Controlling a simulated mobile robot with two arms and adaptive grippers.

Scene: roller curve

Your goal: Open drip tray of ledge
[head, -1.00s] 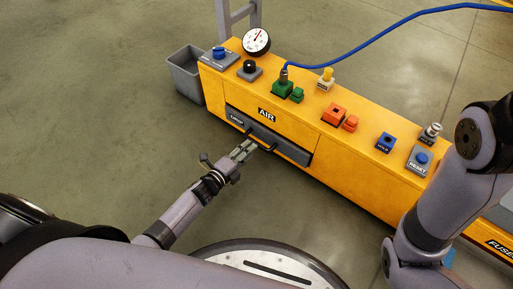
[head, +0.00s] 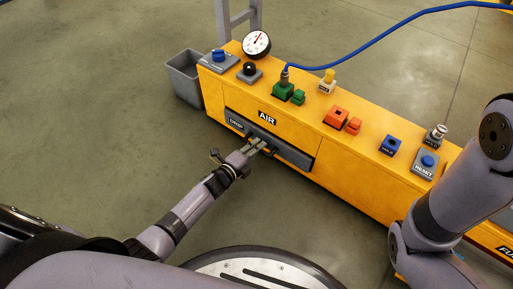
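The drip tray (head: 290,151) is a dark grey drawer front marked DRIP, set low in the front of the yellow ledge (head: 345,178). It looks shut, about flush with the ledge. A dark bar handle (head: 272,150) sticks out from its middle. My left gripper (head: 259,144) is at this handle, its two pale fingers slightly apart with the tips close to the tray front. The fingers hide part of the handle, and I cannot tell whether they touch it. My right arm shows at the right edge; its gripper is out of view.
Several coloured buttons and connectors, a round gauge (head: 256,43) and a blue hose (head: 380,32) are on the ledge top. A grey bin (head: 184,78) stands at its left end. The floor (head: 320,215) before the tray is clear apart from my base.

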